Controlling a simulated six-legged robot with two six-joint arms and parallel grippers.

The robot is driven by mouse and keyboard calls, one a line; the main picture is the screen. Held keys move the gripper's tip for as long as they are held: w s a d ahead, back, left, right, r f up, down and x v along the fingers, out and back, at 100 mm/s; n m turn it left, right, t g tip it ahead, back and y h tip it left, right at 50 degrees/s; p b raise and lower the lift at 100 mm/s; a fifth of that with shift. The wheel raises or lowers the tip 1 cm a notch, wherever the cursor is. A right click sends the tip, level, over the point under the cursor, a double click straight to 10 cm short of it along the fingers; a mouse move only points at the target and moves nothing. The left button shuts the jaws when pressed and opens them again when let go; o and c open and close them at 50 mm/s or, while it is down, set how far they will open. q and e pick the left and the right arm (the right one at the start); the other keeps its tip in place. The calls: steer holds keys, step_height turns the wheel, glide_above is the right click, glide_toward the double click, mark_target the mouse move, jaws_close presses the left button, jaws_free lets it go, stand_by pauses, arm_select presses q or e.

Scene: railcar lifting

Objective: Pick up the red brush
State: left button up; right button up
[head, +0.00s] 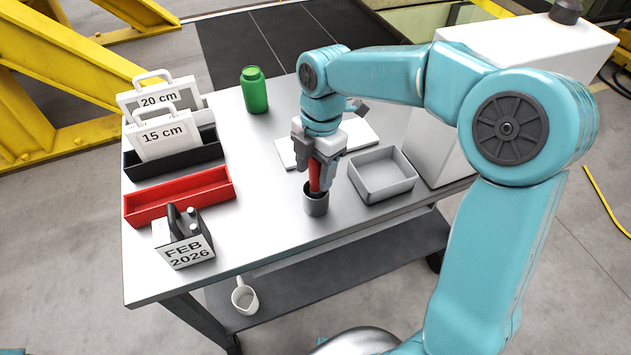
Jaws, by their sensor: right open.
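The red brush (314,176) stands upright in a small grey cup (316,203) near the front middle of the table. Its red handle shows above the cup's rim; its lower end is hidden inside the cup. My right gripper (316,184) points down from above, with its fingers around the upper part of the red handle. The jaws are open, and I cannot tell whether a finger touches the handle. My left gripper is not in view.
A grey tray (384,190) stands just right of the cup, with a white flat item (352,138) behind. A green bottle (255,92) stands at the back. Red (150,211) and black (205,153) bins and a FEB 2026 box (188,251) line the left. The table between is clear.

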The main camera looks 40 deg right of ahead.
steer(key=shift+s, duration=0.15)
steer(key=shift+f, duration=0.1)
jaws_close()
